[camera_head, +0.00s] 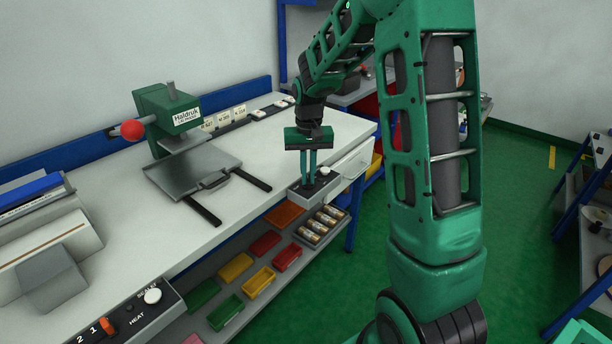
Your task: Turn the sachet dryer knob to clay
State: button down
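My gripper (308,184) points down over a small grey control box (318,192) at the front edge of the workbench. Its two green fingers are close together with a narrow gap. Their tips are at the box's top; whether they are around a knob there, touching it or just above it cannot be told. A white round button (324,171) shows on the box just right of the fingers. No "clay" mark can be read, and the fingers hide part of the box top.
A green press (168,118) with a red ball handle and a grey tray (192,172) stand on the bench (120,225). Colored bins (235,267) sit on a shelf below.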

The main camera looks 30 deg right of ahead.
aim_at(308, 178)
jog(key=shift+n, duration=0.3)
jog(key=n, duration=0.4)
jog(key=shift+n, duration=0.3)
jog(key=n, duration=0.5)
jog(key=shift+n, duration=0.3)
jog(key=n, duration=0.4)
jog(key=shift+n, duration=1.5)
jog(key=shift+w+r, duration=0.1)
jog(key=c, duration=1.9)
grip_release()
jog(key=shift+o, duration=0.2)
notch_tip(308, 178, up, 11)
jog(key=shift+f, duration=0.2)
